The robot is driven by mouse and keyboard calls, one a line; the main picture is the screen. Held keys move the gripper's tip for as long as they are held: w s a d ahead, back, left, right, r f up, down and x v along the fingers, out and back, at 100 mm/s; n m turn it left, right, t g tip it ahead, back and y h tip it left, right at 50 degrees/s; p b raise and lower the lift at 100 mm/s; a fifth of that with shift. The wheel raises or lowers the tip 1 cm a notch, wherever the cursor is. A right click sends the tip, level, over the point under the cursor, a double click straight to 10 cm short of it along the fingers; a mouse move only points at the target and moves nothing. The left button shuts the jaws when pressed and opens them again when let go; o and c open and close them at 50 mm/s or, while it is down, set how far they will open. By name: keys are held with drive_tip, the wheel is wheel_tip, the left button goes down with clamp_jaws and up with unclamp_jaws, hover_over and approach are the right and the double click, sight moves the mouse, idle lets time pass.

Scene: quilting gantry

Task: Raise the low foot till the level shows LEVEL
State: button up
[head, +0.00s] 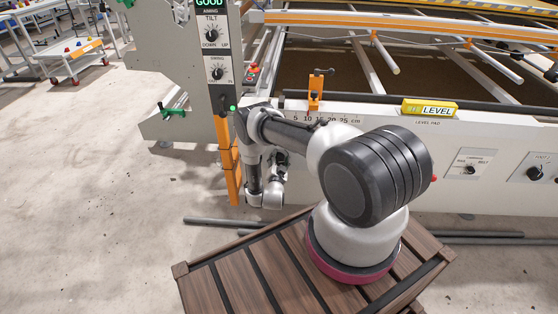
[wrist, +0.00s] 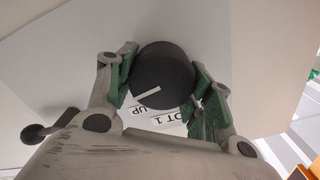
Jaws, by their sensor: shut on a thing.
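My gripper (wrist: 165,92) is shut on a round black knob (wrist: 164,72) in the wrist view, with one green-padded finger on each side. The knob has a white pointer line aimed down and to the left. The yellow level (head: 429,108) sits on the machine's front rail above the words LEVEL PAD. Its white window reads LEVEL. The gripper's fingers and this knob cannot be made out in the head view.
A control column (head: 215,55) with a GOOD display and two knobs stands left of the arm. An orange clamp (head: 315,92) is on the rail by a cm scale. Dark rods (head: 480,235) lie on the floor. A white cart (head: 75,55) stands at the far left.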

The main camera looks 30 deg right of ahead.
idle(0.4)
drive_tip(key=o, duration=1)
drive_tip(key=shift+o, duration=0.2)
drive_tip(key=v, duration=1.2)
